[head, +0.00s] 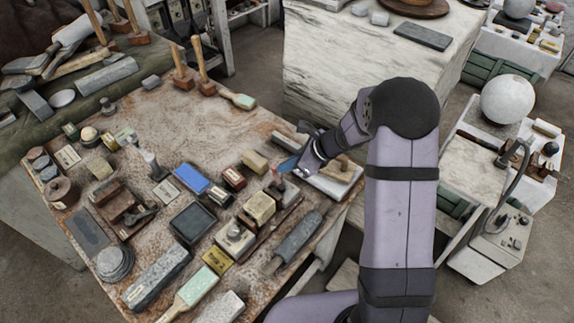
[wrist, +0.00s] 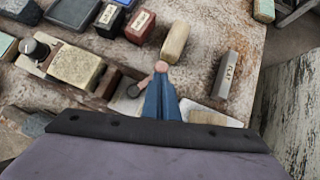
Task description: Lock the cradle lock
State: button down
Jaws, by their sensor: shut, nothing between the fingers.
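My gripper (head: 288,164) is shut and empty, its blue fingers reaching down to the left over the table's right part. In the wrist view its fingertips (wrist: 161,82) are together, touching or just behind a small pinkish round knob (wrist: 161,67); I cannot tell if they touch. A small dark round piece with a brownish arm (wrist: 134,90) lies just left of the fingers. In the head view a small reddish-topped part (head: 277,176) stands by the fingertips. These may belong to the cradle lock, but its shape and state are too small and partly hidden to tell.
A tan block (wrist: 175,43) stands just beyond the fingertips, and a grey labelled bar (wrist: 228,75) stands to the right. A yellowish block (head: 260,207) and a dark cylinder (head: 298,235) are close by. The worn tabletop (head: 215,125) is clear toward the back.

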aim_at(274, 167)
jog(key=shift+w+a+n+g+y+p, duration=0.1)
jog(key=shift+a+n+g+y+p, duration=0.15)
jog(key=shift+n, duration=0.25)
jog(key=shift+w+a+n+g+y+p, duration=0.1)
jog(key=shift+n+g+p, duration=0.2)
jog(key=shift+n, duration=0.2)
jog(key=n+g, duration=0.1)
jog(key=a+n+g, duration=0.1)
jog(key=shift+w+n, duration=0.1)
jog(key=shift+n, duration=0.3)
jog(key=n+g, duration=0.1)
jog(key=a+n+g, duration=0.1)
jog(key=n, duration=0.1)
jog(key=shift+a+f+n+g, duration=0.15)
jog(key=shift+a+n+g, duration=0.05)
jog(key=shift+n+g, duration=0.1)
jog(key=shift+s+a+n+g+b, duration=0.25)
jog(key=shift+n+g, duration=0.1)
jog(key=shift+n, duration=0.25)
jog(key=shift+s+a+n+g+b, duration=0.1)
jog(key=shift+a+n+g+b, duration=0.15)
jog(key=shift+n, duration=0.35)
jog(key=shift+d, duration=0.25)
jog(key=shift+s+d+p, duration=0.35)
jog(key=shift+d+p, duration=0.05)
jog(key=shift+d, duration=0.15)
